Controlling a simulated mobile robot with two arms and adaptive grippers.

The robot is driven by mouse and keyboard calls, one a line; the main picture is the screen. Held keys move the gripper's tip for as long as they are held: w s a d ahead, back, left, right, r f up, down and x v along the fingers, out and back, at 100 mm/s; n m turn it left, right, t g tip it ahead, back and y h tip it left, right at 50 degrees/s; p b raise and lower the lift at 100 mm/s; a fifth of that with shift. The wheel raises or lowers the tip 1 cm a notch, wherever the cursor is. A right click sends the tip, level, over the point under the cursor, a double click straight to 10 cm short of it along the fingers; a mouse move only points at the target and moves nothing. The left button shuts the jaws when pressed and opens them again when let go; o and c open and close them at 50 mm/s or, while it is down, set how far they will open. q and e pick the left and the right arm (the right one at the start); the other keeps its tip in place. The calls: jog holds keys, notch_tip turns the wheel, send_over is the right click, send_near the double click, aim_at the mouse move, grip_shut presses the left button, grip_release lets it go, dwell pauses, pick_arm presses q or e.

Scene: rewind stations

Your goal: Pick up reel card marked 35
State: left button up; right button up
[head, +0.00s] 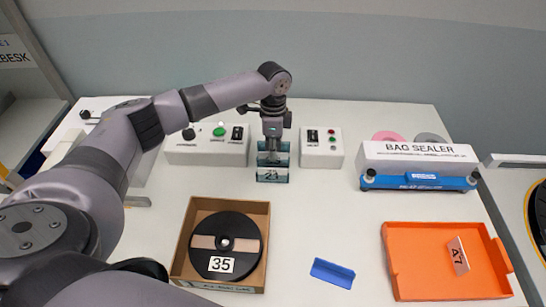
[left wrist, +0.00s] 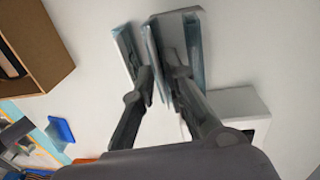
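A black reel marked 35 (head: 221,264) lies in an open cardboard box (head: 262,284) left of the table's middle. A small teal card rack (head: 273,160) stands at the back of the table. Its front label seems to read 21; I see no card marked 35 there. My left gripper (head: 272,150) points down at the rack from above. In the left wrist view its fingertips (left wrist: 160,75) are close together around a thin teal-edged plate (left wrist: 152,45). I cannot tell whether they grip it. My right gripper is not in view.
Control boxes (head: 205,150) and (head: 322,150) flank the rack. A bag sealer (head: 420,155) stands at the back right. A blue block (head: 332,273) lies in front. The middle of the table is clear.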

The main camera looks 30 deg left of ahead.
pick_arm(q)
grip_shut()
jog(key=shift+r, duration=0.1)
